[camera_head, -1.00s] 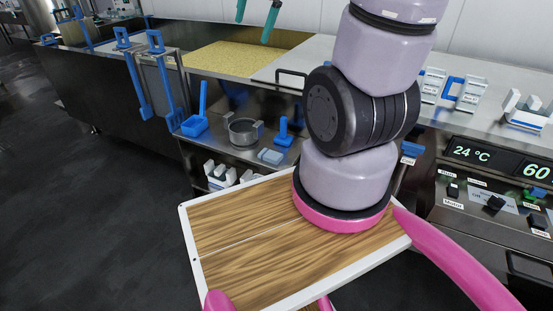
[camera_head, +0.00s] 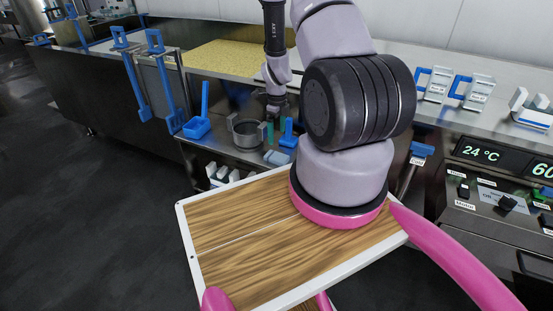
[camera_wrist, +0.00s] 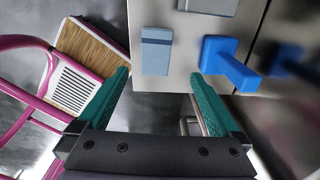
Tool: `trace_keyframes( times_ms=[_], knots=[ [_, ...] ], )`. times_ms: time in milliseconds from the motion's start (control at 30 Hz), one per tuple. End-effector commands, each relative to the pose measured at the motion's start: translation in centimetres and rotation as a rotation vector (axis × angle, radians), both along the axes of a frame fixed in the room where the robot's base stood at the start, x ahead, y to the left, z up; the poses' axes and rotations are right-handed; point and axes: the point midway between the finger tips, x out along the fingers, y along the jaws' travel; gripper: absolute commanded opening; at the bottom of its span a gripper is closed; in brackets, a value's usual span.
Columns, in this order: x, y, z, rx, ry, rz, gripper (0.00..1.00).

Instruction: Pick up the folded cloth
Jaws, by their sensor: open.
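The folded cloth (camera_head: 276,157) is a small pale blue rectangle lying near the front edge of the metal shelf. In the wrist view the cloth (camera_wrist: 156,52) lies flat, just past the fingertips and roughly between their lines. My gripper (camera_head: 270,132) has teal fingers, points down over the shelf and is open. The wrist view shows the gripper (camera_wrist: 163,80) with its fingers wide apart and nothing between them. It looks apart from the cloth, though its exact height is unclear.
A blue handled tool (camera_wrist: 228,63) stands close to the cloth, right of it. A metal pot (camera_head: 245,132) and a blue scoop (camera_head: 197,126) stand to the left. White items (camera_head: 222,173) sit on a lower shelf. The counter with yellow curd (camera_head: 212,58) overhangs the shelf.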

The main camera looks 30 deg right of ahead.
Motion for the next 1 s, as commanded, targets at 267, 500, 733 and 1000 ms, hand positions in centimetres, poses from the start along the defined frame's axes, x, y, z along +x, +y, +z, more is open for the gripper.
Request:
trace_keyframes(
  times_ms=[267,500,733,1000],
  knots=[
    [-0.1,0.0,-4.3,0.000,0.003,-0.002,1.00],
    [-0.4,0.3,-6.3,0.002,0.003,0.000,1.00],
    [-0.6,0.5,-9.5,0.002,0.001,0.000,1.00],
    [-0.6,0.5,-10.0,0.001,0.000,0.001,1.00]
  ],
)
